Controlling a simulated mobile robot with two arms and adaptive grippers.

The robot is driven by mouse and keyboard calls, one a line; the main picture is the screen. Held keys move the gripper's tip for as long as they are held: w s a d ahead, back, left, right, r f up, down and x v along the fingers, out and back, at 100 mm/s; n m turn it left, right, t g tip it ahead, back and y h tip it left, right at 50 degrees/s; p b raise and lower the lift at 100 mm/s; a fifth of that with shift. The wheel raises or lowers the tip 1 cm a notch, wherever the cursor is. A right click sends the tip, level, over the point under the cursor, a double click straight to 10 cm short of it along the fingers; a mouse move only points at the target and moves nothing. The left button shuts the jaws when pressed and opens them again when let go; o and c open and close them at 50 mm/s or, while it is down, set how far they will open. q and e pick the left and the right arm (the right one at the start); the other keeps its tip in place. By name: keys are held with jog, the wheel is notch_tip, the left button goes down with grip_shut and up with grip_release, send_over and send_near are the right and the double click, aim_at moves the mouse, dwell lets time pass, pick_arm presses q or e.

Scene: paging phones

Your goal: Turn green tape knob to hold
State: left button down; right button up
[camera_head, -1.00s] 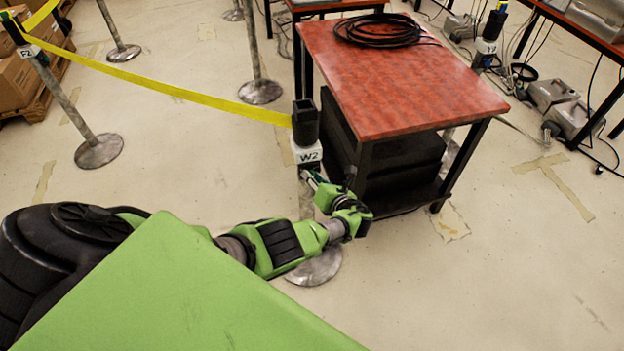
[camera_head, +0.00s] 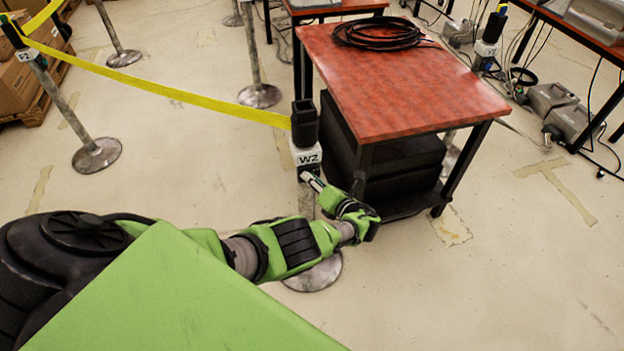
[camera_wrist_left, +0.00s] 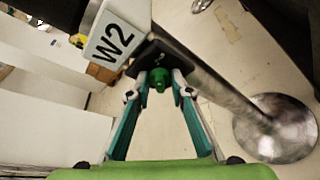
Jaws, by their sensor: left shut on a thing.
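The post marked W2 (camera_head: 306,157) stands left of the red-topped table, with a black head and a white label. In the left wrist view its label (camera_wrist_left: 112,42) is at the upper left. The green knob (camera_wrist_left: 159,80) sticks out from a dark plate below the label. My left gripper (camera_wrist_left: 161,78) has its two teal fingers on either side of the knob and is shut on it. In the head view my left gripper (camera_head: 310,180) is just below the label, and the knob cannot be made out there. My right gripper is not in view.
The red-topped table (camera_head: 410,85) stands close right of the post, with a coiled black cable (camera_head: 375,35) on top and black boxes (camera_head: 400,160) beneath. Yellow tape (camera_head: 160,90) runs left from the post. The floor at the lower right is clear.

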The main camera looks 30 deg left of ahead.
pick_arm(q)
jog(key=c, duration=1.8)
grip_release()
jog(key=shift+c, duration=0.2)
jog(key=shift+d, duration=0.1)
jog(key=v, duration=1.1)
jog(key=shift+s+d+r, duration=0.15)
jog(key=shift+d+r, duration=0.1)
jog(key=shift+d, duration=0.05)
jog(key=shift+f, duration=0.15)
